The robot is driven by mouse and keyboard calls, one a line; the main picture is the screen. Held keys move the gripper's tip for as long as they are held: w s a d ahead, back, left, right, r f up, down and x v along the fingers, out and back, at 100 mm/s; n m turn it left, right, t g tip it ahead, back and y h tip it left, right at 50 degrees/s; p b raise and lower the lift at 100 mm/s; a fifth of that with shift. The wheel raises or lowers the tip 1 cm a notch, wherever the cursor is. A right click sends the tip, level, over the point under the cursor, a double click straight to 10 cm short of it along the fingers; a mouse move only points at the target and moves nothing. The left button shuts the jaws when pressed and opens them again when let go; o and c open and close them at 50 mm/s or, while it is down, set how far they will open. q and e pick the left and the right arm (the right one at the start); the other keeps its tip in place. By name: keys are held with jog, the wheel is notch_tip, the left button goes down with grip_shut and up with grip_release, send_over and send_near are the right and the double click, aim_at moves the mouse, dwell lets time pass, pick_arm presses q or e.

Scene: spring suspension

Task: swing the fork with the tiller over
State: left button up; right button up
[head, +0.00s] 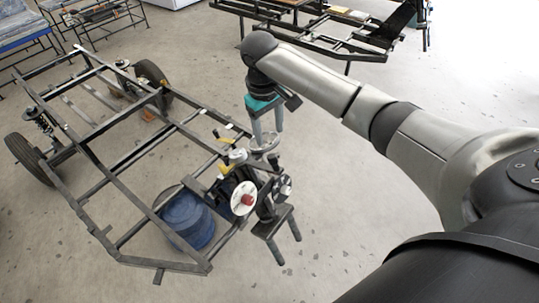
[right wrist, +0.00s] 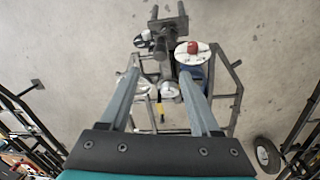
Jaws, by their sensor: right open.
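The fork (head: 272,222) appears to be the dark piece with two grey prongs at the front end of the metal frame. It shows at the top of the right wrist view (right wrist: 168,27). A white disc with a red centre (head: 242,198) sits beside it. I cannot pick out the tiller for certain among the clustered parts. My right gripper (head: 266,132) points down above this cluster, its fingers apart, over a grey ring-like part (head: 265,145). In the right wrist view, pale metal parts (right wrist: 169,90) show between the fingers. My left gripper is not in view.
The dark tube frame (head: 118,172) rests on wheels at its far end. A blue drum (head: 188,220) stands inside its near end. Another frame (head: 335,42) stands at the back, and a blue bench (head: 22,32) is at far left. The floor right of the fork is clear.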

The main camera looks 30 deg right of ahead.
aim_at(272, 156)
jog(key=f, duration=0.7)
jog(key=d+f+b, duration=0.1)
jog(key=f, duration=0.3)
jog(key=shift+w+f, duration=0.2)
jog(key=shift+f, duration=0.15)
grip_shut()
dwell(0.8)
